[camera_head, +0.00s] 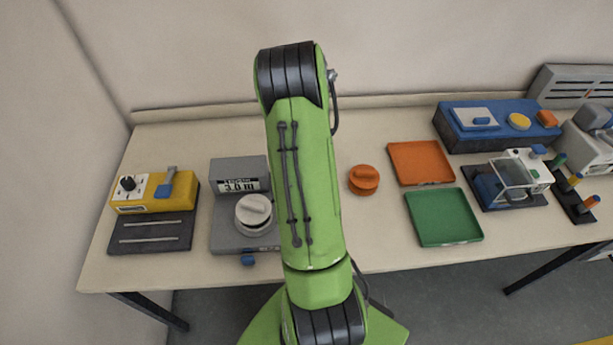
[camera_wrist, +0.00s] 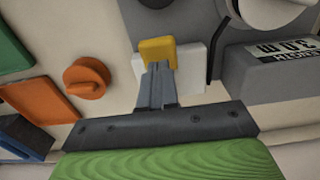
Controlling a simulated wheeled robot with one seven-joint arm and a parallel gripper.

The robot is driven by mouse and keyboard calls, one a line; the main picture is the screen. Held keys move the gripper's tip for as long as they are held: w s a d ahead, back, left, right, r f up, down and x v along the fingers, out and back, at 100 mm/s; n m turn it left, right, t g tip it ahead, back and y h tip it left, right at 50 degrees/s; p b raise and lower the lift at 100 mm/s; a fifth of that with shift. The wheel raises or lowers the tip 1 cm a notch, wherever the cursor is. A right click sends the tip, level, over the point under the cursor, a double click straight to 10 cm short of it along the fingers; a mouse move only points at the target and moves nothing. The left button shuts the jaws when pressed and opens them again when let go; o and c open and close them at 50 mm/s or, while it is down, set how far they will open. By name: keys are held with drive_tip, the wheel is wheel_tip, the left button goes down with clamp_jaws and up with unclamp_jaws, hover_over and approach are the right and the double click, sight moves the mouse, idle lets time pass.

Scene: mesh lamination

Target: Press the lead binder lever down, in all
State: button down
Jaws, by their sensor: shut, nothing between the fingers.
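No part is labelled as the lead binder lever, so I cannot tell for sure which one it is. My gripper (camera_wrist: 157,70) points at a yellow piece (camera_wrist: 157,50) beside a white block (camera_wrist: 192,68) in the wrist view. Its fingers are together and empty, and overlap the yellow piece's lower edge in the picture. I cannot tell whether they touch it. In the head view my green arm hides this spot and the gripper. The grey unit (camera_head: 228,172) with a 3.0 m display and a white dial (camera_head: 254,212) stands left of the arm; the unit also shows in the wrist view (camera_wrist: 270,80).
An orange knob (camera_head: 364,180) stands right of my arm, near an orange tray (camera_head: 420,163) and a green tray (camera_head: 443,217). A blue unit (camera_head: 485,135) stands back right. Bare tabletop (camera_head: 380,240) lies front centre.

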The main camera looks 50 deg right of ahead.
drive_tip(key=shift+f, duration=0.1)
drive_tip(key=shift+f+b, duration=2.45)
drive_tip(key=shift+f, duration=0.3)
drive_tip(key=shift+r, duration=0.1)
wheel_tip(320, 180, up, 10)
drive_tip(key=p, duration=0.7)
drive_tip(key=shift+f, duration=0.2)
